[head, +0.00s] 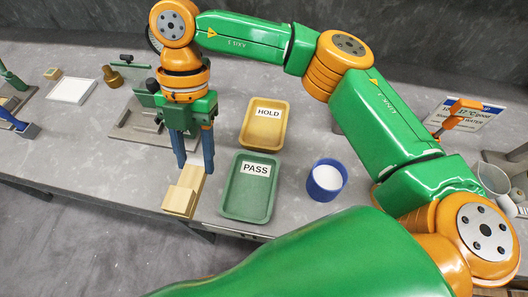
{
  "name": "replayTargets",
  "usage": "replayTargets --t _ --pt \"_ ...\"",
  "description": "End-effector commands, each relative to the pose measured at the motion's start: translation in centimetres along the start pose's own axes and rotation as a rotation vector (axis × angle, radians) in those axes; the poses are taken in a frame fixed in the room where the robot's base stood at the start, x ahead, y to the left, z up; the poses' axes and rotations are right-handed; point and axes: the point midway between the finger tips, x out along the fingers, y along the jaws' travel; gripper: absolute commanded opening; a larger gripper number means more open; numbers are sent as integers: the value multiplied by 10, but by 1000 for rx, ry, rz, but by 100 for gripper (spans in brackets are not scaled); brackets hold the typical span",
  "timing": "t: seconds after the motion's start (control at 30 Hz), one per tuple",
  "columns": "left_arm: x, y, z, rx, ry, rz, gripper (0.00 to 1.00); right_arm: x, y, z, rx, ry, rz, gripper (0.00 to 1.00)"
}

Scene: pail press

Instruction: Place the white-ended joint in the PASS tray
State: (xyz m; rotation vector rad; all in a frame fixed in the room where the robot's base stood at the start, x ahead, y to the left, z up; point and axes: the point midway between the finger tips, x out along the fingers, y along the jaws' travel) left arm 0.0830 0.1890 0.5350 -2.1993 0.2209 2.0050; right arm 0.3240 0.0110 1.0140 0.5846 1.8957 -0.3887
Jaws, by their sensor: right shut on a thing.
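My right gripper (194,167) points down at the left of the trays, its two blue fingers on either side of a pale piece. It is shut on what looks like the white-ended joint (194,158), whose white part shows between the fingers; the rest is hard to tell. Just below the fingertips is a light wooden block (180,201) with a step, at the table's front edge; I cannot tell whether it is part of the held piece. The green PASS tray (247,206) lies to the right of the gripper and looks empty. My left gripper is not in view.
The yellow HOLD tray (265,137) lies behind the PASS tray. A blue cup with white inside (326,180) stands to the right. A grey fixture (137,125) stands behind the gripper at left. A white tray (72,90) lies further left. A sign stands at right.

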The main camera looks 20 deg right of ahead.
Motion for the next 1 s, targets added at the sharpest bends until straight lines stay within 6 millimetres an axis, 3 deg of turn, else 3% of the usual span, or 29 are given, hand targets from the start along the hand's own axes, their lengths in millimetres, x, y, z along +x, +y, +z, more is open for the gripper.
replayTargets --t 0.13,0.33,0.5,0.63,1.0 --pt "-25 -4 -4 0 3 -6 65 5 -47 27 8 3 -3 0" --pt "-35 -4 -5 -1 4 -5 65 41 -79 59 3 2 -4 0" --pt "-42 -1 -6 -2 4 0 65 60 -94 75 3 3 -4 0" --pt "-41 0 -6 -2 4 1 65 83 -92 84 -1 1 -3 0" --pt "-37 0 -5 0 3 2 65 90 -91 87 -2 0 -1 0"
